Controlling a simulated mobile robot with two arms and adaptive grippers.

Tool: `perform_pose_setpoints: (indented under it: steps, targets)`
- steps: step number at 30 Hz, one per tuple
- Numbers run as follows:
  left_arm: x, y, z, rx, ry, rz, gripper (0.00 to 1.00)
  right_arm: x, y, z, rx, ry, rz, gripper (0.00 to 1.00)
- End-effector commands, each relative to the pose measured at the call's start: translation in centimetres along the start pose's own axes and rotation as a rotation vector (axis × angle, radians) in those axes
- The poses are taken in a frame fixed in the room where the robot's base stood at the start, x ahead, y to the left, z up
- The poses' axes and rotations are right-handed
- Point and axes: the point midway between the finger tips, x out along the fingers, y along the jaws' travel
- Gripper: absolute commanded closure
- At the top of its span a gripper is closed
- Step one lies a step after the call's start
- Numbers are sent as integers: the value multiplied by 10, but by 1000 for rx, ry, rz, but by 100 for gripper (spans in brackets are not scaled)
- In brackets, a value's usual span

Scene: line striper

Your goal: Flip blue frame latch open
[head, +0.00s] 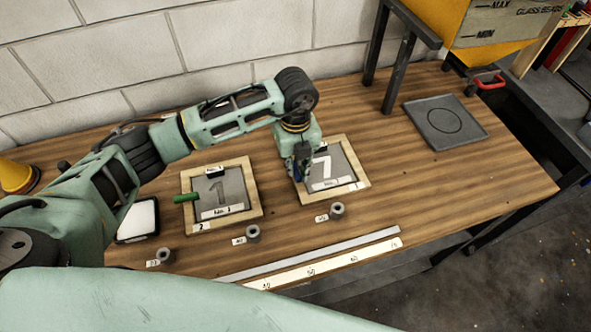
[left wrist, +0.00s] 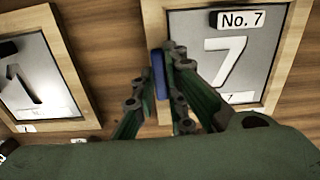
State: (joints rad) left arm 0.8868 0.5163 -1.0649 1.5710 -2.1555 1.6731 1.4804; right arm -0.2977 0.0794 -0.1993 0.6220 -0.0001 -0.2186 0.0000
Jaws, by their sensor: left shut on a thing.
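The blue latch (left wrist: 158,75) is at the left edge of the wooden frame holding the number 7 stencil (head: 364,185). In the left wrist view this frame (left wrist: 154,18) is at the upper right. My left gripper (head: 301,174) is at the frame's left side. In the left wrist view its fingers (left wrist: 159,88) are shut on the blue latch, one on each side. In the head view the gripper mostly hides the latch. My right gripper is not in view.
A frame with a number 1 stencil (head: 257,213) and a green latch (head: 186,198) lies to the left. Grey cylinders (head: 337,210) with labels and a long ruler strip (head: 320,264) lie along the front. A grey square plate (head: 470,130) lies at the right. A wall stands behind.

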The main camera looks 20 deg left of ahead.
Motion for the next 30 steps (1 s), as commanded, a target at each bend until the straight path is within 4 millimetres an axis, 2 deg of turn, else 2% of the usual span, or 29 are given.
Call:
perform_pose_setpoints:
  steps: [10,11,17,26,30]
  targets:
    - [-1,0,0,34,-1,-1,100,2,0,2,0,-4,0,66]
    - [-1,0,0,34,-1,-1,87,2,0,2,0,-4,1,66]
    - [-1,0,0,32,-1,0,70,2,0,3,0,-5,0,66]
    - [-1,0,0,31,-1,0,70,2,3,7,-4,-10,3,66]
    - [-13,-1,1,31,-3,-2,70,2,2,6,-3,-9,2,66]
